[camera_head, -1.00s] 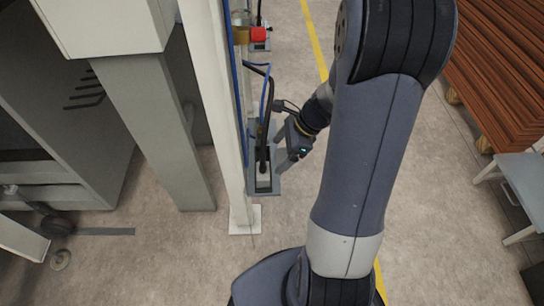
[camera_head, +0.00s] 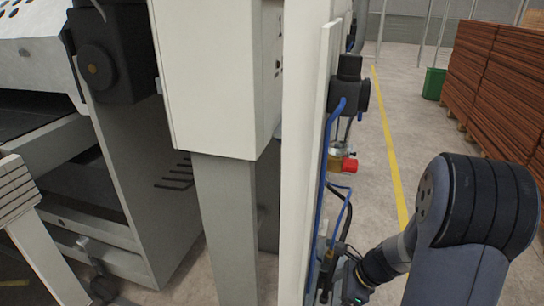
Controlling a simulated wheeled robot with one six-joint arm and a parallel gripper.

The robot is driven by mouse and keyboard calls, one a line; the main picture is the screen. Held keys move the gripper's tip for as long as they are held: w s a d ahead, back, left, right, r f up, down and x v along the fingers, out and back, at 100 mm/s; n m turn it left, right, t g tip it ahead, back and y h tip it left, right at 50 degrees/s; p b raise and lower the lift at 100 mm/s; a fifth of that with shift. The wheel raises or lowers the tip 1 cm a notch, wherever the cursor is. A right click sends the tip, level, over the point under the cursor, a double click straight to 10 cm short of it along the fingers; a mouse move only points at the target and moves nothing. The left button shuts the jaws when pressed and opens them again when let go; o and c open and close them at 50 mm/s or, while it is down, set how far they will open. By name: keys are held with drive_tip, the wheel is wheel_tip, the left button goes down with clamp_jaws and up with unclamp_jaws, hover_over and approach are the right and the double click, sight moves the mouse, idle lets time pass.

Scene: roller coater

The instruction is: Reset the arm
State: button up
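My arm comes in from the lower right in the head view. My gripper (camera_head: 340,288) is at the bottom edge, close to the right side of the pale machine post (camera_head: 301,150). Its fingers are small, dark and partly cut off by the frame edge, so I cannot tell whether they are open or shut. Black and blue hoses (camera_head: 335,215) run down the post right beside the gripper. I cannot tell whether the gripper touches them.
A red knob (camera_head: 350,165) on a brass fitting and a black valve unit (camera_head: 348,85) are on the post above the gripper. Stacked brown boards (camera_head: 495,75) stand at the right. A green bin (camera_head: 434,83) is beyond. Floor with a yellow line (camera_head: 391,150) lies clear between.

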sight(325, 301)
drive_tip(key=b+x, duration=0.1)
drive_tip(key=x, duration=0.4)
drive_tip(key=shift+f+b, duration=0.3)
drive_tip(key=shift+f, duration=0.1)
drive_tip(key=shift+r+p, duration=0.85)
drive_tip(key=shift+r, duration=1.1)
drive_tip(key=shift+f, duration=0.1)
